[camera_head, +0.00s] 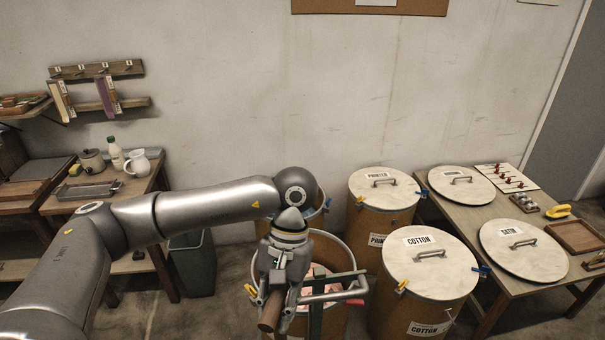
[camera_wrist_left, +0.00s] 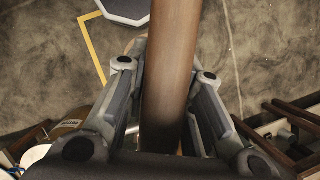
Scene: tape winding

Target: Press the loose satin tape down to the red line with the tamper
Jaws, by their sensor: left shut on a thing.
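My left gripper (camera_head: 274,290) is over the left part of an open drum (camera_head: 335,243). It is shut on a brown wooden shaft, which I take to be the tamper (camera_head: 270,313). In the left wrist view the shaft (camera_wrist_left: 169,65) runs between the fingers of my left gripper (camera_wrist_left: 165,105); its far end is out of frame. Pinkish loose material, likely the satin tape (camera_head: 318,270), shows inside the drum, partly hidden by my gripper. I cannot make out a red line. My right gripper is not in view.
A grey bar with a red end (camera_head: 354,301) crosses the open drum. Lidded drums marked PRINTED (camera_head: 378,195) and COTTON (camera_head: 410,270) stand to its right. A lid marked SATIN (camera_head: 520,255) lies on the right table. A dark bin (camera_head: 193,265) stands left.

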